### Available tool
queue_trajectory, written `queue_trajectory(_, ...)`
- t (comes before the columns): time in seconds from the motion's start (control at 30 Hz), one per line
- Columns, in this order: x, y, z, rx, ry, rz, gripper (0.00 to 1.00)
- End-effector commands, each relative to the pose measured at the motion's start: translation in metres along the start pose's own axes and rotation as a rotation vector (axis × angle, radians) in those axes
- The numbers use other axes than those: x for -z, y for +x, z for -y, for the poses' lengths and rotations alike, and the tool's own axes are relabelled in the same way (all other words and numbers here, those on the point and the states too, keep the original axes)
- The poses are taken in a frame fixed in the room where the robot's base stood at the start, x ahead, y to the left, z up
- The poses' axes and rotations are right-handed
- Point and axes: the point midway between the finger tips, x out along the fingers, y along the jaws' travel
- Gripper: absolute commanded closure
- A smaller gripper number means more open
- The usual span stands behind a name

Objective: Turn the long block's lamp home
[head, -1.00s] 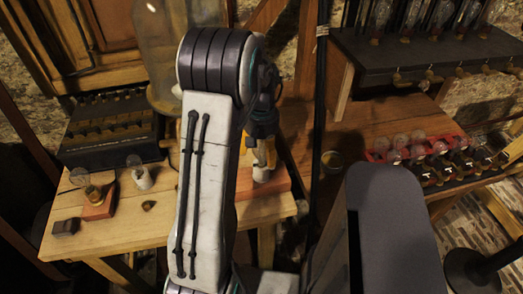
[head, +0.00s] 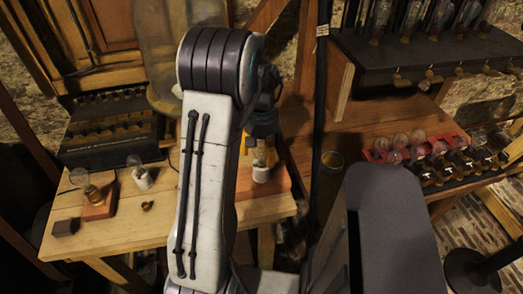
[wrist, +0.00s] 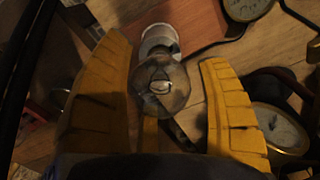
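The long block (head: 268,208) is a reddish wooden block at the right front of the wooden table, partly hidden behind my arm. A white round socket (head: 261,174) stands on it, with a clear lamp (head: 260,154) upright above it. In the wrist view the lamp (wrist: 158,88) lies between my gripper's yellow fingers, in line with the white socket (wrist: 160,40). My gripper (wrist: 168,100) looks open, with a visible gap between the glass and the right finger. The left finger is close to the glass. Whether the lamp is fully seated cannot be told.
A small block with a brass-based bulb (head: 98,203), a white socket with a bulb (head: 143,178) and a dark cube (head: 66,227) stand on the table's left. A red rack of bulbs (head: 410,150) is at right. Dial gauges (wrist: 280,128) lie near the right finger.

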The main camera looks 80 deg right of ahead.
Motion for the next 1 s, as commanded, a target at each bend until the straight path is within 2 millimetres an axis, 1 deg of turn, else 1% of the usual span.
queue_trajectory(0.03,0.0,0.0,0.0,0.0,0.0,0.0,0.26)
queue_trajectory(0.1,0.0,0.0,0.0,0.0,0.0,0.0,0.22)
queue_trajectory(0.33,0.0,0.0,0.0,0.0,0.0,0.0,0.22)
queue_trajectory(0.47,0.001,-0.007,0.0,0.0,0.0,-0.002,0.22)
queue_trajectory(0.57,0.001,-0.018,0.0,-0.001,0.0,-0.004,0.22)
queue_trajectory(0.8,0.001,-0.059,0.0,-0.001,0.0,-0.006,0.22)
queue_trajectory(1.0,0.001,-0.09,0.0,-0.001,0.0,-0.004,0.22)
